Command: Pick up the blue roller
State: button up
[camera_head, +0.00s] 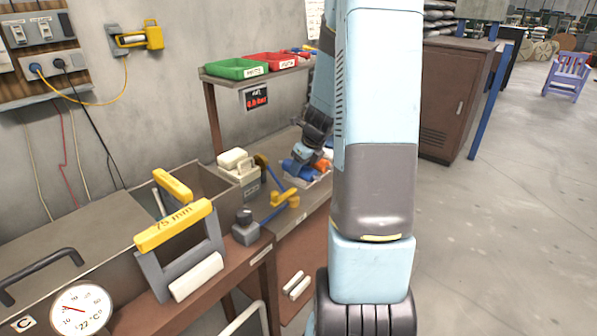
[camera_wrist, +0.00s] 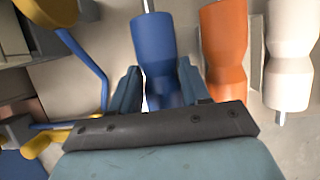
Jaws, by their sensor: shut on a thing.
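The blue roller (camera_wrist: 153,45) lies between the two fingers of my gripper (camera_wrist: 157,88) in the wrist view, its near end hidden behind the gripper body. My gripper is shut on it. In the head view my gripper (camera_head: 303,160) is at the bench beyond my arm, and the blue roller (camera_head: 291,168) shows there only as a small patch. An orange roller (camera_wrist: 226,45) lies just right of the blue one in the wrist view, with a white roller (camera_wrist: 291,50) further right. I cannot tell whether the blue roller is lifted.
A yellow-ended tool with a blue handle (camera_head: 277,189) lies left of the rollers. A beige box (camera_head: 238,170) and a yellow-handled "75 mm" frame (camera_head: 180,225) stand nearer. Green (camera_head: 236,69) and red (camera_head: 270,62) trays sit on the shelf above.

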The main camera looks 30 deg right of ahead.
jog(key=shift+r, duration=0.3)
jog(key=r, duration=0.3)
jog(key=shift+s+d+r, duration=0.15)
jog(key=shift+s+r, duration=0.1)
jog(key=s+r, duration=0.2)
jog(key=s+d+r, duration=0.1)
jog(key=r, duration=0.1)
jog(key=shift+s+d+r, duration=0.15)
jog(key=shift+s+r, duration=0.1)
jog(key=shift+s, duration=0.1)
jog(key=s+d+r, duration=0.3)
jog(key=s+r, duration=0.1)
jog(key=s, duration=0.5)
jog(key=shift+d+r, duration=0.15)
jog(key=shift+r, duration=0.05)
